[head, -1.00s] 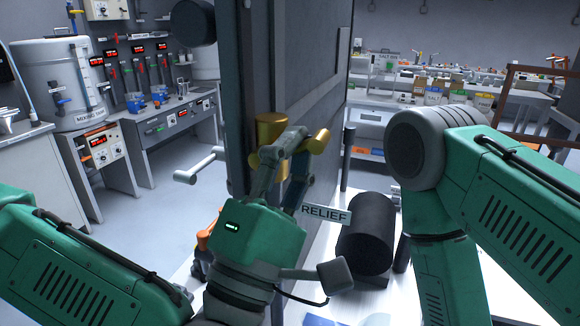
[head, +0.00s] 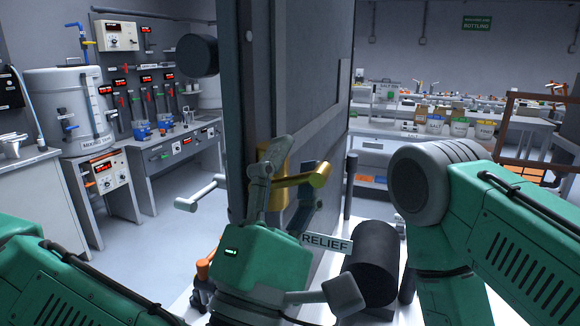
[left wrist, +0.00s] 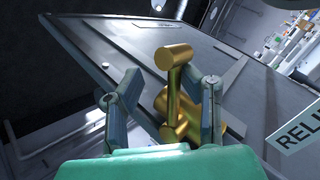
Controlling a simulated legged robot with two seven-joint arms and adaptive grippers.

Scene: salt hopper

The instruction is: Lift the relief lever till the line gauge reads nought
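The brass relief lever (head: 318,174) sticks out from a brass fitting (head: 277,190) on the dark panel. A white RELIEF tag (head: 326,243) shows below it, and part of the tag shows in the left wrist view (left wrist: 300,132). My left gripper (head: 288,160) is at the lever. In the left wrist view its open fingers (left wrist: 168,98) stand either side of the lever's brass arm (left wrist: 174,95), with gaps visible. The lever's round end (left wrist: 174,57) shows between and beyond them. My right gripper is out of view; only the right arm shows. I cannot make out the line gauge.
The tall dark panel (head: 240,100) stands close beside my left gripper. A black cylinder (head: 375,262) lies to the right below the tag. A pale handle (head: 200,195) sticks out on the left. A mixing tank (head: 65,105) and benches stand further back.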

